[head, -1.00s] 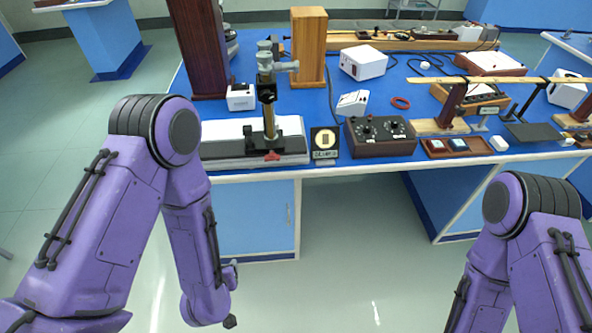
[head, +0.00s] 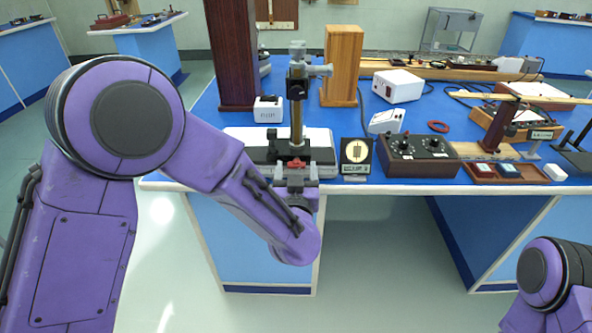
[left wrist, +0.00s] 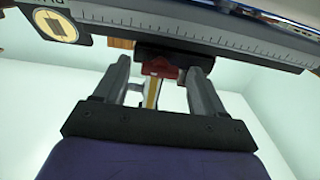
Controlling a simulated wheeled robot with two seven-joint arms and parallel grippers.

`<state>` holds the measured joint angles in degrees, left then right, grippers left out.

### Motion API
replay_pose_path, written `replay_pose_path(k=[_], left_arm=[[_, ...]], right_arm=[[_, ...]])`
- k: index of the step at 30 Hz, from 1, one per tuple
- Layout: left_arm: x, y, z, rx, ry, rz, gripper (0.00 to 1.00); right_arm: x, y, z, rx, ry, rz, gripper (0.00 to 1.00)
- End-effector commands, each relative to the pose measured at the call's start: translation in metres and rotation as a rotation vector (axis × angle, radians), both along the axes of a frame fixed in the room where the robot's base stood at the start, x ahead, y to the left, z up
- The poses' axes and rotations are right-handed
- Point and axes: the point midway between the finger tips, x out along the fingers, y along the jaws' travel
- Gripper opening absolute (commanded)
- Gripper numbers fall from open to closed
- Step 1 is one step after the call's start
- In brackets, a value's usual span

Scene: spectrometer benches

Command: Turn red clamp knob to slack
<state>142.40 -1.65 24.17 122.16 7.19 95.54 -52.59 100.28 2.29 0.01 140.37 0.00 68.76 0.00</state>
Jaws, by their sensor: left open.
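The red clamp knob (head: 296,164) is at the foot of the upright brass and grey instrument (head: 297,112), near the bench's front edge. It also shows in the left wrist view (left wrist: 160,67), dark red and winged, under a dark block. My left gripper (head: 297,177) is just in front of the knob. In the left wrist view its open fingers (left wrist: 158,76) stand on either side of the knob, with gaps visible on both sides. Whether the tips reach fully past it is hard to tell. My right gripper is out of view; only part of that arm shows.
A dial card (head: 356,155) and a brown box with knobs (head: 416,157) stand close to the right. A scaled rail (left wrist: 205,38) crosses above the fingers in the wrist view. A small white box (head: 267,109) and wooden columns (head: 341,65) stand behind. The floor in front is clear.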

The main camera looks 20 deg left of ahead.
Motion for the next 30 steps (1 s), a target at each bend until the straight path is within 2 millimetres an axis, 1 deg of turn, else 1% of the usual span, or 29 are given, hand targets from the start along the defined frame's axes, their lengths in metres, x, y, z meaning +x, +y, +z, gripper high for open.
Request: replay_pose_path(k=[3, 8, 9, 11, 12, 13, 14, 23, 30], left_arm=[[0.0040, 0.0014, -0.0007, 0.001, 0.001, 0.000, 0.70], [0.0039, 0.0012, -0.0008, 0.001, 0.001, 0.000, 0.70], [0.0038, 0.0012, -0.0008, 0.001, 0.001, 0.000, 0.64], [0.0037, 0.0012, -0.0008, 0.000, 0.001, 0.000, 0.44], [0.0037, 0.0012, -0.0008, 0.000, 0.001, 0.000, 0.31], [0.0037, 0.0012, -0.0008, 0.000, 0.001, 0.000, 0.21], [0.0036, 0.0011, -0.0008, 0.000, 0.001, 0.000, 0.14], [0.0035, 0.0012, -0.0010, -0.024, -0.006, 0.000, 0.14], [0.0034, 0.0013, -0.0013, -0.139, -0.038, 0.000, 0.14]], right_arm=[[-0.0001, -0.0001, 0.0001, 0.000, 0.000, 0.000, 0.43], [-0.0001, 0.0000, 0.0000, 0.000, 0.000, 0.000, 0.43], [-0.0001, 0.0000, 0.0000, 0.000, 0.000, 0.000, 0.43], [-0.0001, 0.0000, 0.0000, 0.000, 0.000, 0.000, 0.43], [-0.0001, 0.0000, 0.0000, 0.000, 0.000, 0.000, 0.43], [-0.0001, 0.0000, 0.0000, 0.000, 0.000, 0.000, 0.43], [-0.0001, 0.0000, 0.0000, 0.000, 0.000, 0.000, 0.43], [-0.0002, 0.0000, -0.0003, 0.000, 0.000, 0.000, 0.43], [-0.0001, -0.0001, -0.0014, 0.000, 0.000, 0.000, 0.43]])
